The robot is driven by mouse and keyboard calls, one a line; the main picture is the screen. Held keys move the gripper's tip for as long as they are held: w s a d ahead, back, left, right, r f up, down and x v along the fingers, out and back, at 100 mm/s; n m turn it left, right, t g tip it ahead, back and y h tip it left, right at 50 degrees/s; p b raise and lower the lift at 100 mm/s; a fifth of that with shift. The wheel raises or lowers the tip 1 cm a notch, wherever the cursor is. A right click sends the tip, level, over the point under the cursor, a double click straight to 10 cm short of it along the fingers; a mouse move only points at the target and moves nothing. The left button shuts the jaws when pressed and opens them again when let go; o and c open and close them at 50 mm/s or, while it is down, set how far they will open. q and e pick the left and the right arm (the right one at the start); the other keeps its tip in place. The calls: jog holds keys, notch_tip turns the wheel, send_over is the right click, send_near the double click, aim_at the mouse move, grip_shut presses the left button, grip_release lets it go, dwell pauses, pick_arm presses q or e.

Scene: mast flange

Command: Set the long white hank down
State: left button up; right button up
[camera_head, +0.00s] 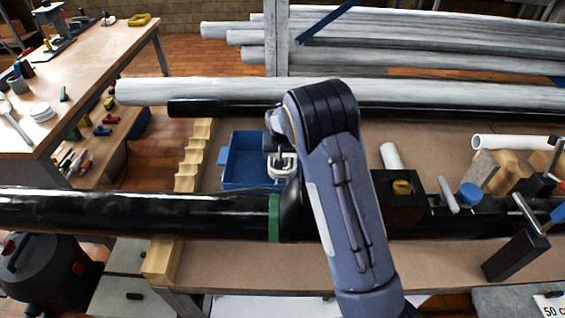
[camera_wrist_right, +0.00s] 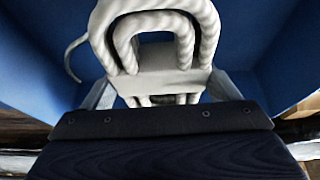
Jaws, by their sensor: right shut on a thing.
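The long white hank (camera_wrist_right: 155,35) is a looped, twisted white cord that fills the upper middle of the right wrist view. My right gripper (camera_wrist_right: 155,100) is shut on it, with its jaws at the hank's lower part. In the head view the right gripper (camera_head: 283,168) is over the blue tray (camera_head: 232,180), at the tray's right side, and the hank (camera_head: 287,160) shows only as a small pale patch there. Blue walls surround the hank in the wrist view. Whether it touches the tray floor is hidden. My left gripper is not in view.
A long black pipe with a green band (camera_head: 274,218) crosses in front of the tray. A notched wooden rack (camera_head: 193,160) stands left of the tray. Grey pipes (camera_head: 200,91) lie behind. Clamps and wooden blocks (camera_head: 509,172) crowd the right side. The tray's left part looks empty.

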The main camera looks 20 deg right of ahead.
notch_tip(320, 180, down, 4)
jog(key=shift+f, duration=0.15)
jog(key=shift+f, duration=0.15)
jog(key=o, duration=1)
